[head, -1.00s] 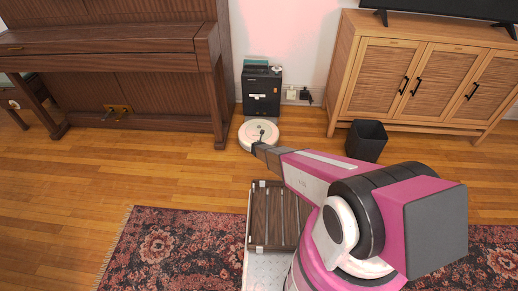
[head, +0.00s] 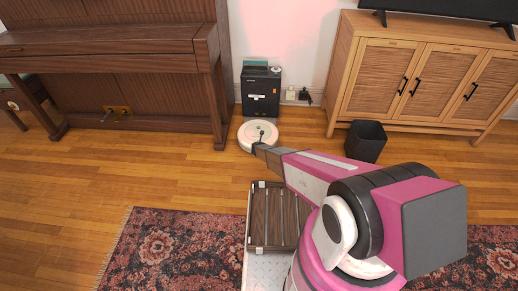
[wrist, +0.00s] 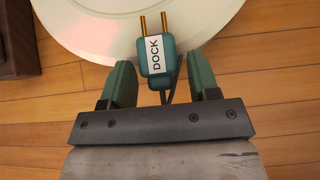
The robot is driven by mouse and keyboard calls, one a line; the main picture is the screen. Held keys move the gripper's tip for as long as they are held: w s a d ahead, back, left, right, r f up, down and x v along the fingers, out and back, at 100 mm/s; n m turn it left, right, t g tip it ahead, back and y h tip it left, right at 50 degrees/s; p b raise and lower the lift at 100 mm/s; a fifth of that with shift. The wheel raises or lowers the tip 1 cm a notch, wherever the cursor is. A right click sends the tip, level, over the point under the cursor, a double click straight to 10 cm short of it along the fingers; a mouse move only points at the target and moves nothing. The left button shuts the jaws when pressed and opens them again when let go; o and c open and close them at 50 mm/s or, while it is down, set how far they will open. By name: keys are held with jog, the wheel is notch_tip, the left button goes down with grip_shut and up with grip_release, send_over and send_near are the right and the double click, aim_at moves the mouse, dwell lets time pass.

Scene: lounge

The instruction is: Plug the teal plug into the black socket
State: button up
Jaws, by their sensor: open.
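The teal plug (wrist: 145,67) carries a white label reading DOCK and has two brass pins pointing away from my gripper. In the wrist view it lies between my gripper's fingers (wrist: 161,72), over the edge of a white disc, with its dark cable running back under the gripper. My gripper is open, with a gap on either side of the plug. In the head view my gripper (head: 257,148) is low at the robot vacuum's front edge; the plug is too small there to make out well. The black socket (head: 305,96) is low on the wall, beside a cream socket (head: 291,94).
The white robot vacuum (head: 249,129) sits in front of a black dock (head: 261,92). A piano (head: 120,70) stands left and a wooden cabinet (head: 425,75) right. A black bin (head: 366,141) stands before the cabinet. The floor between vacuum and bin is clear.

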jog(key=c, duration=0.9)
jog(key=shift+s, duration=0.15)
jog(key=shift+s+a+r, duration=0.1)
jog(key=shift+s+r, duration=0.1)
jog(key=shift+s, duration=0.6)
jog(key=shift+s+d+r, duration=0.1)
jog(key=shift+s+r, duration=0.1)
jog(key=shift+s, duration=0.55)
jog(key=shift+s+a+r, duration=0.1)
jog(key=shift+s+r, duration=0.1)
jog(key=shift+s, duration=0.6)
